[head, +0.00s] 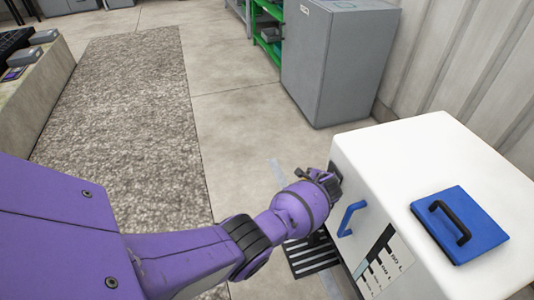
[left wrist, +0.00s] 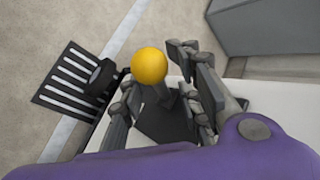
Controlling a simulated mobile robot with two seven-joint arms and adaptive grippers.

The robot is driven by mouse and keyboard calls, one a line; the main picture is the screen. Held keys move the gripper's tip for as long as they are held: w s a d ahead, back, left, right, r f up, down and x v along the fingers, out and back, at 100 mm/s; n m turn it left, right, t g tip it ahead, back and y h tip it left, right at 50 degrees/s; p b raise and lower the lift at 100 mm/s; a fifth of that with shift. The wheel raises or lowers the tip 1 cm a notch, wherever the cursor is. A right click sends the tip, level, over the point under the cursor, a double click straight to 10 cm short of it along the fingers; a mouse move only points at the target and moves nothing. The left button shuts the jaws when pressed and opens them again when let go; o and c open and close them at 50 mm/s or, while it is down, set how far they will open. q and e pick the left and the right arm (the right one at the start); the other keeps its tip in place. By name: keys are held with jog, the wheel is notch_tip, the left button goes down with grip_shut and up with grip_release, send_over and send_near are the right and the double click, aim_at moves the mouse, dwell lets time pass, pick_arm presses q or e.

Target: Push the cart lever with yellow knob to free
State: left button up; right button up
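The yellow knob (left wrist: 149,66) shows in the left wrist view as a round ball on a short grey lever (left wrist: 166,96). My left gripper (left wrist: 155,68) is open, with one finger to the left of the lever and the other to its right. I cannot tell whether either finger touches it. My right gripper is in neither view.
The cart has a blue side handle (head: 350,217) and a blue panel (head: 475,215) with a black handle on top. A grey cabinet (head: 335,65) stands behind it. A dark slotted grate (left wrist: 70,82) lies on the floor beside it. The floor to the left is open, with a grey mat (head: 125,120).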

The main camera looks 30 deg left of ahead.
pick_arm(q)
jog(key=v, duration=1.1)
jog(key=shift+s+d+r, duration=0.15)
jog(key=shift+s+r, duration=0.05)
jog(key=shift+s, duration=0.1)
